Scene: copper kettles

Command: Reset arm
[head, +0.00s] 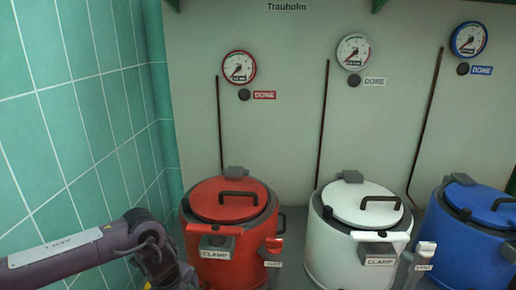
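My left arm comes in from the lower left, and its wrist is bent down at the bottom edge, left of the red kettle (229,240). The fingers of my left gripper are below the picture or hidden, so I cannot see whether it holds anything. My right arm and gripper do not show. The red kettle has a closed red lid with a dark handle. The white kettle (346,246) in the middle and the blue kettle (466,245) at the right also have closed lids.
A red gauge (239,67), a white gauge (354,51) and a blue gauge (468,39) hang on the pale back wall, each with a dark button and a DONE label. A green tiled wall (80,120) bounds the left side, close to my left arm.

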